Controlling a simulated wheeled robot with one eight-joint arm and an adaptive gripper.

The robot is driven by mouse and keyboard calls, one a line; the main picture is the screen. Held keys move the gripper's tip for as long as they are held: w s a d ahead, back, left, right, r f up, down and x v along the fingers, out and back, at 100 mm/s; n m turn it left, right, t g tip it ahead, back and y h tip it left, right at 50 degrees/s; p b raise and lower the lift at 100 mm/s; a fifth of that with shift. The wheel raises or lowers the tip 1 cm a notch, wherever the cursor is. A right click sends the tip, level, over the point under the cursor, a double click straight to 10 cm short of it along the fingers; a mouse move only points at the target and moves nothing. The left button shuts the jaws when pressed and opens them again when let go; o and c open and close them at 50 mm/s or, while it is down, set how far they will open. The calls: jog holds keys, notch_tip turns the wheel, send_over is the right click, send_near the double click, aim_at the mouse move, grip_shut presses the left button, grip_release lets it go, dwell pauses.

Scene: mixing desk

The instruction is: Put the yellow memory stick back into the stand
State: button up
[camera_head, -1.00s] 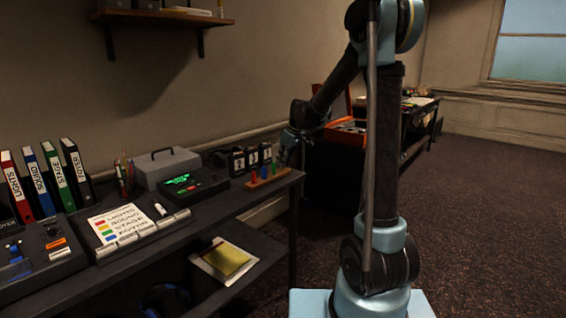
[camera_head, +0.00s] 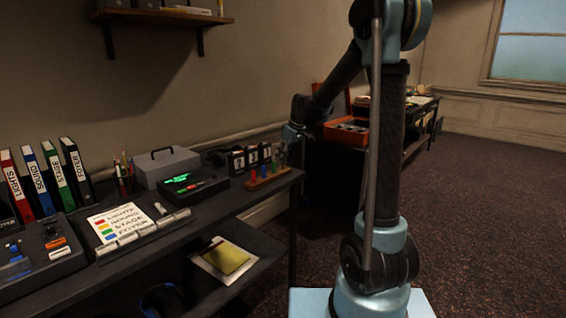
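The wooden stand (camera_head: 270,180) lies near the right end of the desk. A red stick (camera_head: 254,176), a blue stick (camera_head: 264,172) and a green stick (camera_head: 274,169) stand upright in it. I cannot make out the yellow memory stick; it may be hidden at my gripper or too small to see. My gripper (camera_head: 283,157) points down close above the stand's right end, beside the green stick. Its fingers are too small and dark to tell whether they are open, shut or holding something.
A yellow-faced pad (camera_head: 225,258) lies on the lower shelf. An orange tray (camera_head: 346,131) is beyond the desk's right end.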

jog(key=v, duration=0.9)
jog(key=s+d+m+h, duration=0.1)
jog(key=s+d+m, duration=0.2)
jog(key=s+d, duration=0.6)
jog(key=s+d+f+m+h, duration=0.1)
jog(key=s+d+f+m, duration=0.1)
jog(key=s+f, duration=0.3)
jog(key=s+d+f+m, duration=0.2)
jog(key=s+d+f, duration=0.3)
jog(key=s, duration=0.9)
jog(key=s+d+f+m+h, duration=0.1)
jog(key=s+d+f+m, duration=0.2)
jog(key=s+f, duration=0.3)
jog(key=s+d, duration=0.1)
jog(key=s, duration=0.3)
jog(key=shift+d+f+h, duration=0.25)
jog(key=shift+h, duration=0.05)
jog(key=shift+w+f+g, duration=0.2)
jog(key=shift+w+g, duration=0.1)
jog(key=shift+w, duration=0.15)
